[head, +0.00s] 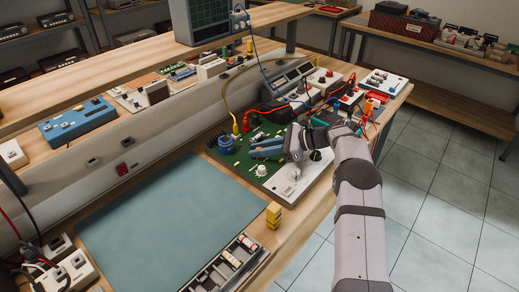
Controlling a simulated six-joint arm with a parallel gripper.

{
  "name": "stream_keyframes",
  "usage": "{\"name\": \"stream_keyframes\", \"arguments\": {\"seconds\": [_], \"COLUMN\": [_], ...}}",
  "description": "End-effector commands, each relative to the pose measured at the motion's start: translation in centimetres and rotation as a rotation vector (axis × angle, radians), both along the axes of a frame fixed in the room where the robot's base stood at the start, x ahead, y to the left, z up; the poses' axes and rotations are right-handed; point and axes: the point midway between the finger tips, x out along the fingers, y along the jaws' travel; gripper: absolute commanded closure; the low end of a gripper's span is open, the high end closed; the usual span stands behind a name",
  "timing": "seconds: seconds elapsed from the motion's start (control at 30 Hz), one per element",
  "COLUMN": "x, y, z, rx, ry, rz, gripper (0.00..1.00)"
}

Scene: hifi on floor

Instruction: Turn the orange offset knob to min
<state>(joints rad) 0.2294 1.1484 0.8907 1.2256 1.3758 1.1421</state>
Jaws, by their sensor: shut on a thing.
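My gripper (254,149) shows in the head view with its blue fingers reaching left over a green circuit board (225,158). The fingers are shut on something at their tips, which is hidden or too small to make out. I cannot pick out the orange offset knob or its setting. A white panel (284,192) with white knobs (262,171) and a dark knob (315,155) lies in front of the board, below my gripper. A blue round part (226,148) stands on the board left of the fingertips.
A blue-green mat (160,225) covers the bench to the left and is clear. Yellow blocks (273,215) and a parts tray (225,266) lie at the front edge. Red leads (275,117), a yellow cable (228,90) and instruments (290,80) crowd the area behind my gripper.

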Motion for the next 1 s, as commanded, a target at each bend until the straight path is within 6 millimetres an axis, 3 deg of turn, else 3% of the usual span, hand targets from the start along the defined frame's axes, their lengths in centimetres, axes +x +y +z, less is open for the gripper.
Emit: {"name": "stream_keyframes", "arguments": {"seconds": [0.27,0.3,0.37,0.4,0.77,1.0], "x": [0.0,0.0,0.0,0.0,-0.1,-0.6], "y": [0.1,0.1,0.1,0.1,-0.3,-2.4], "z": [0.1,0.1,0.1,0.1,0.3,1.4], "rx": [0.003,0.003,0.003,0.002,0.001,0.002], "ry": [-0.001,-0.001,-0.001,-0.001,-0.001,-0.002], "rz": [0.001,0.001,0.001,0.000,-0.001,-0.003], "gripper": [1.00,0.79,0.65,0.63,0.63,0.63]}}
